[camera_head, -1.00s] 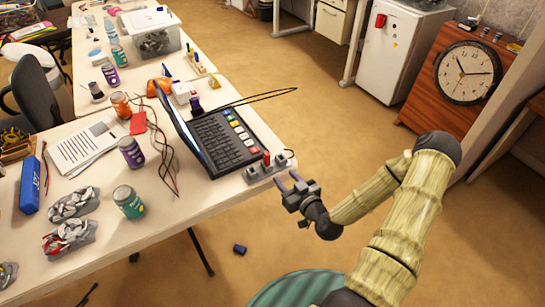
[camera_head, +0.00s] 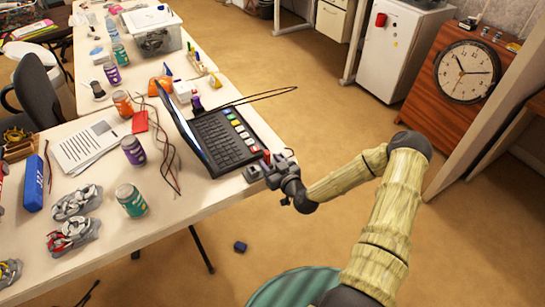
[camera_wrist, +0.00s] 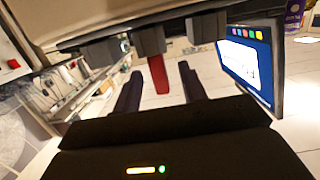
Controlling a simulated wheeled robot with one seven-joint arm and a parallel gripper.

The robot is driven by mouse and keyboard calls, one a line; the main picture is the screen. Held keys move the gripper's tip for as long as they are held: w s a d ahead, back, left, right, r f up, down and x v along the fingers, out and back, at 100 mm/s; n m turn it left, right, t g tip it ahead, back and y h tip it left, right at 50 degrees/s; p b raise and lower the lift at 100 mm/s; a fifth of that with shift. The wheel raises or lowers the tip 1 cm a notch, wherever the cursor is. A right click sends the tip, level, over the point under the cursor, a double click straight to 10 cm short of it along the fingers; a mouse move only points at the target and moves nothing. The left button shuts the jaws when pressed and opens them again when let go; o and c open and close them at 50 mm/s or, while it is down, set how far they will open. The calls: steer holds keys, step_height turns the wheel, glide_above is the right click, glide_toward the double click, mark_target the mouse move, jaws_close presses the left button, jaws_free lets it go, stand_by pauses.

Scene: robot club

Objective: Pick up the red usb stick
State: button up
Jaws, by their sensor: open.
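The red usb stick (camera_wrist: 158,75) stands out from a grey block of the holder (camera_wrist: 150,38) in the wrist view, where the picture looks turned over. In the head view only a small red part of the stick (camera_head: 267,156) shows at the table's right edge, beside the laptop. My gripper (camera_head: 266,168) is over the holder there and hides most of it. In the wrist view my gripper (camera_wrist: 160,88) is open, with its two dark fingers on either side of the stick and gaps between. I cannot tell how deep the stick sits between them.
An open laptop (camera_head: 226,142) stands close to my gripper, and its screen (camera_wrist: 245,58) shows in the wrist view. Cans, cables, papers and a blue box (camera_head: 33,184) lie farther left on the table.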

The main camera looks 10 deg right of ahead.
mark_target(264, 154)
steer(key=p+x, duration=0.1)
steer(key=x, duration=0.4)
steer(key=shift+w+d, duration=0.1)
steer(key=shift+d, duration=0.05)
steer(key=shift+c, duration=0.4)
jaws_close()
